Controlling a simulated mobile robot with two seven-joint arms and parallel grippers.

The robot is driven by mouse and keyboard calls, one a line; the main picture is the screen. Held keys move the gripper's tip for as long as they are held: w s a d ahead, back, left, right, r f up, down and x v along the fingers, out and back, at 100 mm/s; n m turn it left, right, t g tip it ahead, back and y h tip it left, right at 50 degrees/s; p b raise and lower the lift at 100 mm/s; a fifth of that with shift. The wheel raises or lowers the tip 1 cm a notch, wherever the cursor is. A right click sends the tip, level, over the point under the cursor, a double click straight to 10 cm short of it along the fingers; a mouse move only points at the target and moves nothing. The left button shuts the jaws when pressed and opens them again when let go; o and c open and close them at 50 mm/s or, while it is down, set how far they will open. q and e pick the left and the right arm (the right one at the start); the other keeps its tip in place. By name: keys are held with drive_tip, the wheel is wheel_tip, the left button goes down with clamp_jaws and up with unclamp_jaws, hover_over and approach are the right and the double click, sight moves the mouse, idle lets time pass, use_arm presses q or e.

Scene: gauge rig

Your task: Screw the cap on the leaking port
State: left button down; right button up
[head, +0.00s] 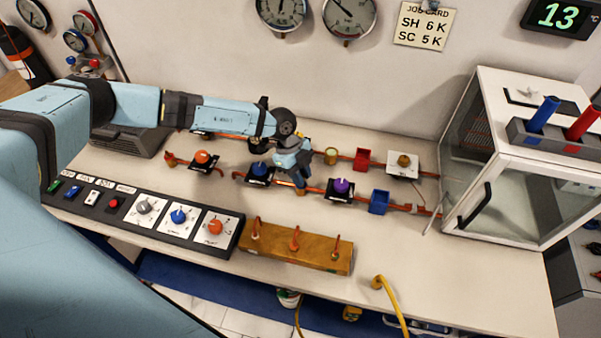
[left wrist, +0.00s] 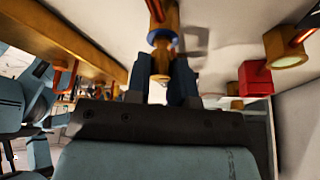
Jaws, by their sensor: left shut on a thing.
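My left gripper (head: 300,186) points down over the middle of the bench, beside the pipe line. In the left wrist view my left gripper (left wrist: 160,82) is shut on a small brass piece, which looks like the cap (left wrist: 160,62). Just beyond it, in line with it, is a brass fitting (left wrist: 158,18) with a dark bluish ring; whether cap and fitting touch or are threaded I cannot tell. In the head view the gripper hides most of this spot. No leak is clear to see. My right gripper is not in view.
A purple-knobbed valve (head: 341,188), a blue-knobbed valve (head: 259,171), a red box (head: 363,159) and a blue box (head: 379,201) stand close around. A glass cabinet (head: 515,165) stands at right.

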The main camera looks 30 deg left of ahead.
use_arm(q)
drive_tip(key=shift+f, duration=0.5)
idle(1.2)
drive_tip(key=shift+f+m, duration=0.1)
drive_tip(key=shift+m, duration=0.2)
drive_tip(key=m+g+b, duration=0.1)
drive_tip(key=m, duration=0.1)
drive_tip(key=shift+m+y, duration=0.3)
drive_tip(key=shift+s+m+g, duration=0.1)
drive_tip(key=shift+m+g, duration=0.4)
drive_tip(key=shift+m, duration=0.5)
drive_tip(key=m+g+y+b, duration=0.1)
drive_tip(key=m, duration=0.2)
drive_tip(key=shift+f, duration=0.15)
drive_tip(key=shift+m+y+b, duration=0.45)
drive_tip(key=shift+m+y, duration=0.05)
drive_tip(key=shift+m, duration=0.6)
